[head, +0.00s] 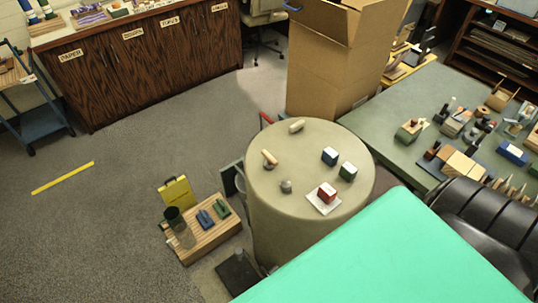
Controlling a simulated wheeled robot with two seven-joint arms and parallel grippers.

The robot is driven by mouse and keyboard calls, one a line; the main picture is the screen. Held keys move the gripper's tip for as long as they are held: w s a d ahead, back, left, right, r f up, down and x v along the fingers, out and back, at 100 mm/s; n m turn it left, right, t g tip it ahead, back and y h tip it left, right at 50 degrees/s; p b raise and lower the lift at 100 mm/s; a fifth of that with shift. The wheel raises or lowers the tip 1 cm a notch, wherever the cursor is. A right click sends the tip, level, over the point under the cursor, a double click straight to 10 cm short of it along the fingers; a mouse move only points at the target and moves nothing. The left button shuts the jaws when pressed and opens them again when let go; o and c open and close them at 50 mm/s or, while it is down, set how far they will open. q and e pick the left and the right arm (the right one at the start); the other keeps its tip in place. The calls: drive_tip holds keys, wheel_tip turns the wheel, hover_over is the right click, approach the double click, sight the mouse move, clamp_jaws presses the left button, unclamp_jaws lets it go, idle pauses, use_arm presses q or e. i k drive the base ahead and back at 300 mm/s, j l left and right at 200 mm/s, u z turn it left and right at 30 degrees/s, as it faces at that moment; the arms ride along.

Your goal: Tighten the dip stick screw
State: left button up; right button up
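A round beige table (300,225) stands in the middle of the head view. On its top are a small tan piece on a grey foot (269,158), a cream cylinder (297,126) lying down and a small grey knob-like piece (286,187). A dark blue block (329,156) and a dark green block (347,172), both with white tops, stand at the right. A red block (327,193) sits on a white square (318,205) near the front. I cannot tell which piece, if any, is the dip stick screw. Neither gripper shows.
A slatted wooden platform (207,240) with small items stands on the floor left of the table. A tall cardboard box (325,75) stands behind it. A cluttered green table (400,165) is at right. A teal surface (390,255) fills the lower right.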

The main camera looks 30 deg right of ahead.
sight(286, 184)
drive_tip(key=z, duration=1.35)
